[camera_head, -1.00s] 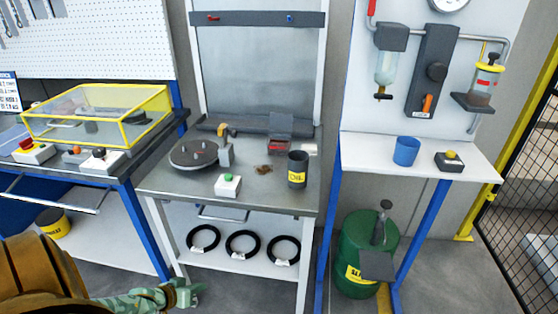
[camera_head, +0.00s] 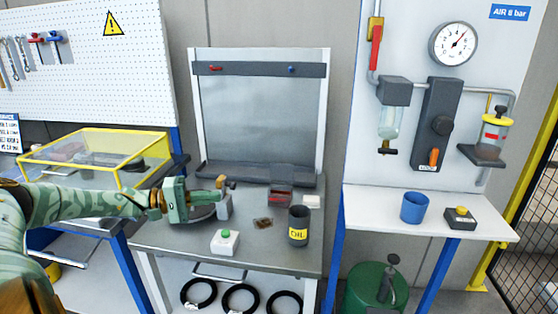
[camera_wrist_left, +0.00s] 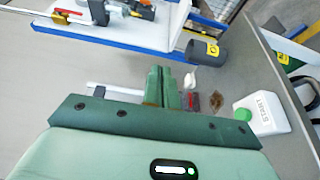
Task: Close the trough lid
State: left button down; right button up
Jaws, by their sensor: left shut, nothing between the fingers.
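A small dark trough (camera_head: 280,198) with a reddish inside sits at the back of the middle bench in the head view. My right gripper is out of view.
A grey post (camera_head: 224,206) stands beside the round plate, close to my left fingers. A yellow-framed clear cover (camera_head: 90,150) stands on the left bench.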

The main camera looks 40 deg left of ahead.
aim_at(282, 172)
jog(key=i+j, duration=0.95)
jog(key=i, duration=0.2)
